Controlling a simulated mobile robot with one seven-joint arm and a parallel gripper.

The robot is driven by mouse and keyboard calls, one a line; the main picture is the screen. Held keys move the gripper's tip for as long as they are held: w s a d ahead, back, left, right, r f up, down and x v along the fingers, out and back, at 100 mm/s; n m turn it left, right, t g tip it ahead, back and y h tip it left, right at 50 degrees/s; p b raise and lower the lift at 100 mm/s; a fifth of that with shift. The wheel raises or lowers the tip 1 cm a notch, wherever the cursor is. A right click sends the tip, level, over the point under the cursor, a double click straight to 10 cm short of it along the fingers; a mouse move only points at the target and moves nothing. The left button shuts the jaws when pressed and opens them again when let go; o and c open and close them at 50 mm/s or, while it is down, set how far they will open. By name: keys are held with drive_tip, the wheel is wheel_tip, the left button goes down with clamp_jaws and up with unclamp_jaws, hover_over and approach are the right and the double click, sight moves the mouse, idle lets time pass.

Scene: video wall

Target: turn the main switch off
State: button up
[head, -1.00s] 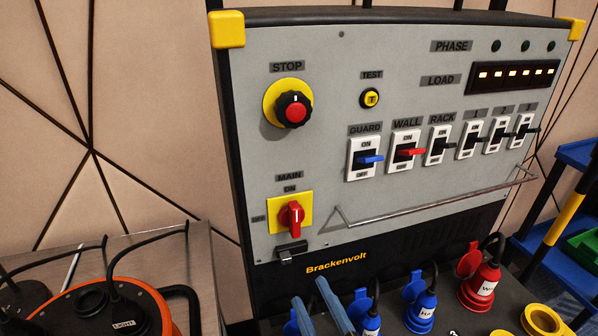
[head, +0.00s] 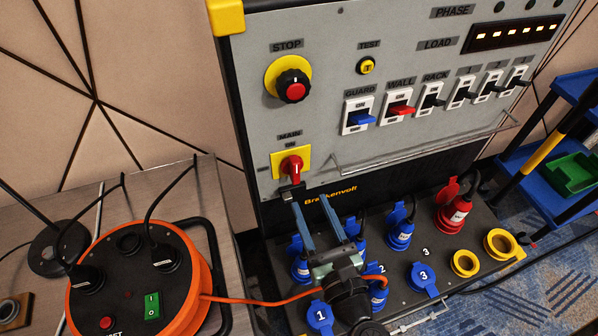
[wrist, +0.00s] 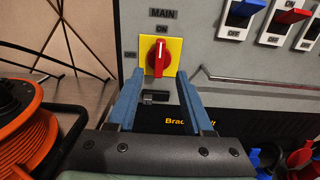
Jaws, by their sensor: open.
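The main switch (head: 291,168) is a red rotary handle on a yellow plate, low on the left of the grey panel. Its handle stands upright, toward the ON label above it; an OFF label is to its left. It also shows in the wrist view (wrist: 158,58), above and between my fingertips. My gripper (head: 314,208) has two blue fingers, spread apart and empty. In the wrist view my gripper (wrist: 160,84) is just below the handle, its fingertips overlapping the plate's lower corners. I cannot tell whether they touch the panel.
A small black latch (wrist: 155,98) is below the switch. A metal rail (head: 420,148) runs to its right. The red stop button (head: 294,91) is above. An orange cable reel (head: 185,235) stands on the left bench. Blue plugs and sockets (head: 423,278) crowd the ledge below.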

sight(297, 173)
drive_tip(key=x, duration=0.8)
drive_tip(key=shift+c, duration=0.2)
clamp_jaws()
